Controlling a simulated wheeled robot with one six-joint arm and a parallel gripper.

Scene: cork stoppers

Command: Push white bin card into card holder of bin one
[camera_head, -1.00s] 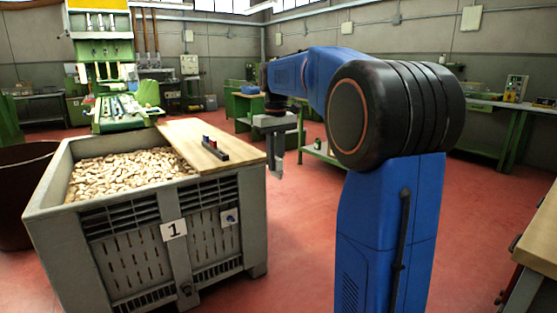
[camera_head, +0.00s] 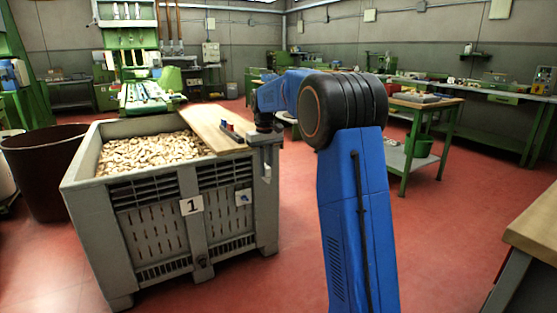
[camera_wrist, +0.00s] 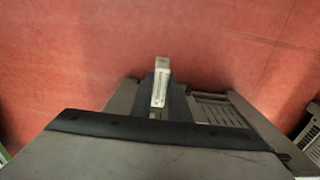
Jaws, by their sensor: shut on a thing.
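Bin one (camera_head: 205,180) is a grey slatted crate full of corks, with a white "1" plate (camera_head: 191,205) on its front. A small white card-like panel with a dark blue mark (camera_head: 243,197) sits on the front, right of the plate; I cannot tell whether it is the holder. My gripper (camera_head: 267,170) points down at the bin's right front corner in the head view. In the wrist view my gripper (camera_wrist: 160,105) is shut on a narrow whitish piece (camera_wrist: 160,82), likely the white bin card seen nearly edge-on. Any contact with the bin cannot be told.
A wooden board (camera_head: 214,128) lies across the bin's top right, with small dark, red and blue items (camera_head: 231,133) on it. A brown tub (camera_head: 45,172) stands left. A wooden table (camera_head: 535,225) edges in at right.

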